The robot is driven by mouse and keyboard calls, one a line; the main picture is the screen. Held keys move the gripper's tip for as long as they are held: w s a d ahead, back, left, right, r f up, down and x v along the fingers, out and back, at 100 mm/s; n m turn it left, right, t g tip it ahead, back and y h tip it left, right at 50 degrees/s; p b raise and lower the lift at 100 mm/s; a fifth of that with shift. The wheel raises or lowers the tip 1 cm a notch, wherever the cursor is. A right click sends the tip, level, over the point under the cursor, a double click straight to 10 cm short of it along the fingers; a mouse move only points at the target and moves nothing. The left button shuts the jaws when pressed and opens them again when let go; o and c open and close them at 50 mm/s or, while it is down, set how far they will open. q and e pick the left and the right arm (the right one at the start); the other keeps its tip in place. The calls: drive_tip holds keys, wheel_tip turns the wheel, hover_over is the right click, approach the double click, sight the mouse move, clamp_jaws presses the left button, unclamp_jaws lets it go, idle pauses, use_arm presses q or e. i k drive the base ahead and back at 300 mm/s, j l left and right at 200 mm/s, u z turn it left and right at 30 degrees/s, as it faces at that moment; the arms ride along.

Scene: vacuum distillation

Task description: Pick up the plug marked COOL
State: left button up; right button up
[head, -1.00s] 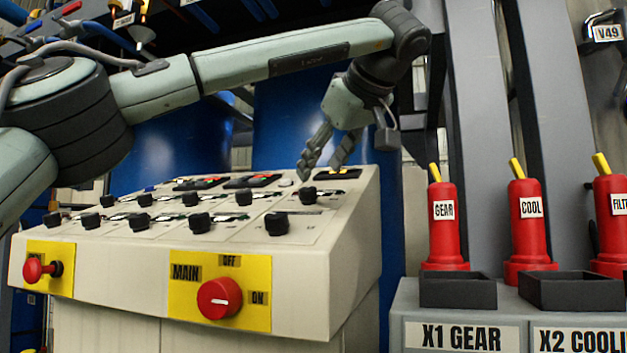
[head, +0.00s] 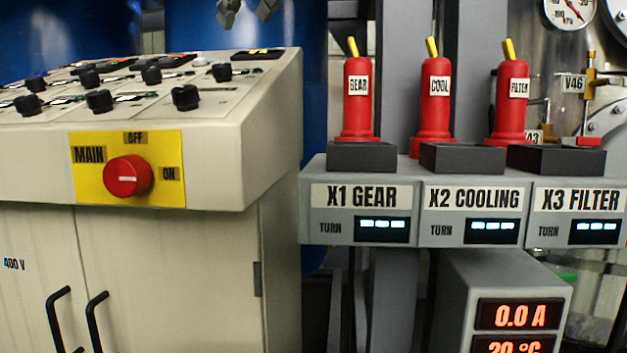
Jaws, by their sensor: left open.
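The plug marked COOL (head: 436,108) is red with a yellow pin on top. It stands upright on the grey unit, behind a black socket box (head: 461,157) above the X2 COOLING label. The red GEAR plug (head: 357,112) stands to its left and the red FILTER plug (head: 509,112) to its right. Only the fingertips of my left gripper (head: 240,10) show at the top edge, open and empty. They are above the control desk's back, up and to the left of the COOL plug and well apart from it. My right gripper is not in view.
A cream control desk (head: 230,178) with black knobs and a red MAIN switch (head: 128,176) fills the left. The grey unit (head: 410,231) carries labels and lit displays. Grey posts (head: 398,60) rise behind the plugs. A readout box (head: 460,290) sits below.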

sight(435, 95)
drive_tip(key=k, duration=1)
